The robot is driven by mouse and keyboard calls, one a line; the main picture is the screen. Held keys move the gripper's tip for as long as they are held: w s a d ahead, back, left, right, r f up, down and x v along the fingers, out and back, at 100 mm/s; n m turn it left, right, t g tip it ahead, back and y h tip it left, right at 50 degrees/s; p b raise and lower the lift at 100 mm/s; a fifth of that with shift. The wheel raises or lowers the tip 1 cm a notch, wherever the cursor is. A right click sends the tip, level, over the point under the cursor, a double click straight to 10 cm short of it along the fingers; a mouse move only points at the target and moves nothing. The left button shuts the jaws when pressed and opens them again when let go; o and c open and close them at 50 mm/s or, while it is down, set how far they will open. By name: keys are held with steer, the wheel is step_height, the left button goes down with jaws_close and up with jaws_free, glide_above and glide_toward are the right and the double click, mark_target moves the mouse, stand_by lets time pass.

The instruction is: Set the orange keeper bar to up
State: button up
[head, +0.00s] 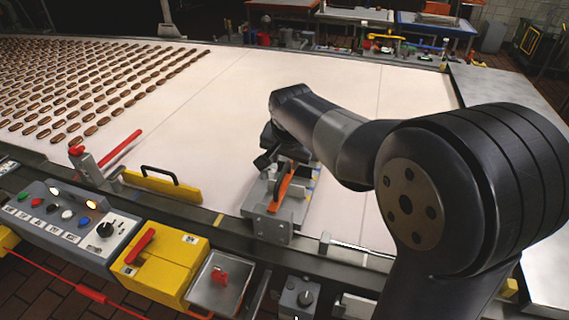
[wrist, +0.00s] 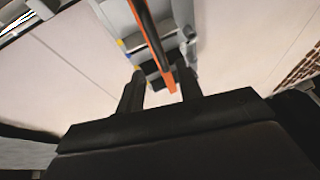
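The orange keeper bar (head: 283,187) is a long narrow bar on a grey metal bracket (head: 262,222) at the near edge of the white belt. In the head view it slants, its upper end close to my gripper (head: 268,160). In the wrist view the bar (wrist: 149,38) runs down from the top, and its end lies between my two dark fingers (wrist: 160,74). The fingers are apart, with a gap on both sides of the bar. I cannot tell whether either finger touches it. My arm hides part of the bracket's far side.
A yellow plate with a black handle (head: 160,184) and a red lever (head: 118,148) stand left of the bracket. In front are a grey button panel (head: 68,222), a yellow box (head: 160,262) and a red switch (head: 220,275). Rows of brown biscuits cover the belt's left; its middle is clear.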

mark_target(284, 170)
steer(key=x, duration=0.5)
steer(key=shift+p, duration=0.3)
jaws_close()
